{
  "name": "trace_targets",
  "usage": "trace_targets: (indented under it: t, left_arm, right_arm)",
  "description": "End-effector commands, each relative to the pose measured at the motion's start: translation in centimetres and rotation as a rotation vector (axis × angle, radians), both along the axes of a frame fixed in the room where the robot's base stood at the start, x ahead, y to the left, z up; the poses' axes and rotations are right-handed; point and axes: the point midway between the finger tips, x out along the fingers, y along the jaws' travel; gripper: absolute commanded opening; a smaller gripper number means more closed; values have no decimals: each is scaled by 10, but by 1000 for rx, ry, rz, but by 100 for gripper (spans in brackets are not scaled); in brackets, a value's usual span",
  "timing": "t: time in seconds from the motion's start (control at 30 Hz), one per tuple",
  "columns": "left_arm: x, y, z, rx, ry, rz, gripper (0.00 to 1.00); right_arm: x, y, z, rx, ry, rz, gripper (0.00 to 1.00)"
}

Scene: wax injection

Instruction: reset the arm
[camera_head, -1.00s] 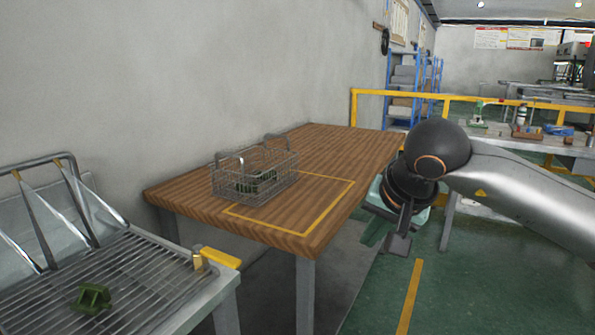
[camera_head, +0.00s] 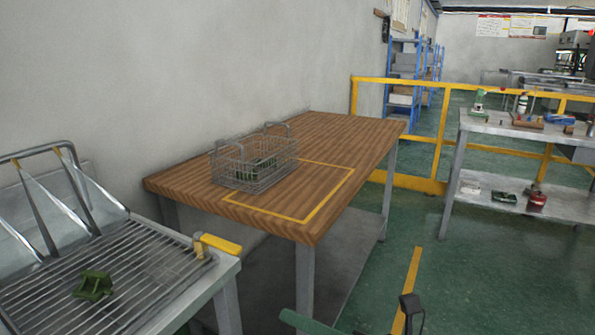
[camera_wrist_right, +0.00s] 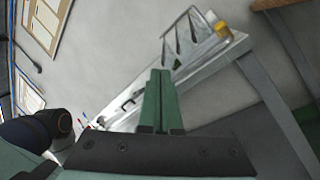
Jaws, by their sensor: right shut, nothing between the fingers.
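My right gripper (camera_wrist_right: 160,75) shows in the wrist view with its two green fingers pressed together and nothing between them. In the head view only a green finger part (camera_head: 308,322) of it shows at the bottom edge, in front of the wooden table and well below its top. A dark part of my arm shows to its right. My left gripper is not in view.
A wire basket (camera_head: 228,172) with green parts stands on the wooden table (camera_head: 190,190). A green part (camera_head: 94,285) lies on the slatted metal bench (camera_head: 150,300) at left. A yellow railing (camera_head: 440,150) and grey workbench (camera_head: 470,125) stand behind. Green floor is clear at right.

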Motion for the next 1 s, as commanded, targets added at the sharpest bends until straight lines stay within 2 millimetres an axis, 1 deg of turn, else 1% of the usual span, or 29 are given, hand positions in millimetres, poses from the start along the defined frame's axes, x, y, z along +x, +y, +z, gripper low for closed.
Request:
trace_targets:
  t: [0.03, 0.07, 0.1, 0.17, 0.23, 0.33, 0.37, 0.4, 0.47, 0.5, 0.57, 0.6, 0.7, 0.8, 0.83, 1.0]
  left_arm:
    - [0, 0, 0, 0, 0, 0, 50]
    - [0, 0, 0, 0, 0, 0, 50]
    - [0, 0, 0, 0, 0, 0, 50]
    - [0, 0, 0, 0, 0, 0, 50]
    - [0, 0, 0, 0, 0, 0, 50]
    - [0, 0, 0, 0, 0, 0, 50]
    - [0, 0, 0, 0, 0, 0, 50]
    - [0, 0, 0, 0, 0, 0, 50]
    - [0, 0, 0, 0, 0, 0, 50]
    - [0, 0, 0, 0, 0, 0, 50]
    - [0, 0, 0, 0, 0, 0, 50]
    - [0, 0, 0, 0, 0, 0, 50]
    - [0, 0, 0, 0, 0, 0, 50]
    - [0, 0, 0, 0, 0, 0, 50]
    - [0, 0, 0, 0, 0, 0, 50]
    - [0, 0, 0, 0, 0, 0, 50]
  right_arm:
    - [3, -12, -12, 72, 151, -42, 0]
    - [7, -20, -19, 116, 238, -68, 0]
    - [11, -31, -29, 175, 355, -106, 0]
    - [15, -48, -47, 262, 531, -161, 0]
    - [17, -70, -71, 364, 733, -230, 0]
    - [13, -101, -112, 507, 1012, -331, 0]
    - [10, -109, -125, 548, 1089, -361, 0]
    - [5, -120, -141, 599, 1186, -402, 0]
    - [-4, -135, -163, 669, 1314, -457, 0]
    - [-11, -144, -177, 713, 1392, -494, 0]
    - [-22, -156, -196, 773, 1498, -545, 0]
    - [-30, -163, -208, 810, 1564, -577, 0]
    - [-53, -179, -236, 899, 1714, -663, 0]
    - [-76, -193, -259, 987, 1846, -744, 0]
    - [-71, -186, -255, 1026, 1839, -718, 0]
    - [-64, -168, -247, 1186, 1856, -661, 0]
